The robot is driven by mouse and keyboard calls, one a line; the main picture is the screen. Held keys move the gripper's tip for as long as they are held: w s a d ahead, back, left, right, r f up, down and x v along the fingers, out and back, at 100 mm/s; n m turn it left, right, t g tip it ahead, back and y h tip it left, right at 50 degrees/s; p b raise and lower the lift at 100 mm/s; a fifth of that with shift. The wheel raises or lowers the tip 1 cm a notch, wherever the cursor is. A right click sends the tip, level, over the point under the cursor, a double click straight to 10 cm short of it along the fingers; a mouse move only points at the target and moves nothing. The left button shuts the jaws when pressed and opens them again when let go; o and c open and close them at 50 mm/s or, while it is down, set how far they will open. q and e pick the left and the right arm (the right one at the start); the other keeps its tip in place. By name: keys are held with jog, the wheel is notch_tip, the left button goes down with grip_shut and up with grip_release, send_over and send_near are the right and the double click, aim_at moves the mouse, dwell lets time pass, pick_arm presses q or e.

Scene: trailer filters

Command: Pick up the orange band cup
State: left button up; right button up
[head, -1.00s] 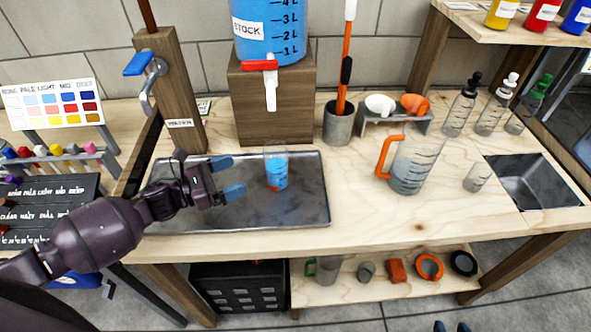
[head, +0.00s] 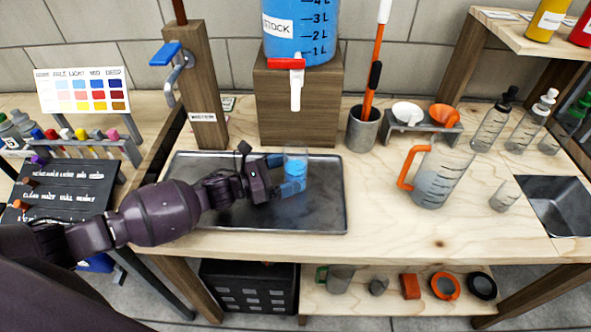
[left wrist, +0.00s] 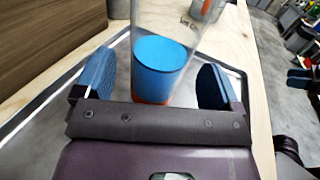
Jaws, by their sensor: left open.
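The orange band cup (head: 294,165) is a clear cup with blue liquid; it stands upright on the dark metal tray (head: 322,212). In the left wrist view the cup (left wrist: 162,68) shows its orange band low down, partly hidden by my gripper's body. My left gripper (head: 283,173) is open, with its blue fingers on either side of the cup. In the left wrist view the open fingers of my left gripper (left wrist: 156,84) have a visible gap to the cup on both sides. My right gripper is not in view.
The stock tank (head: 300,32) with its tap stands on a wooden block behind the tray. A grey pot (head: 362,132) with an orange-handled tool and an orange-handled jug (head: 438,178) stand to the right. The bench front is clear.

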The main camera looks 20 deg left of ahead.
pick_arm(q)
jog(key=shift+x, duration=1.4)
jog(key=shift+f, duration=0.1)
jog(key=c, duration=1.1)
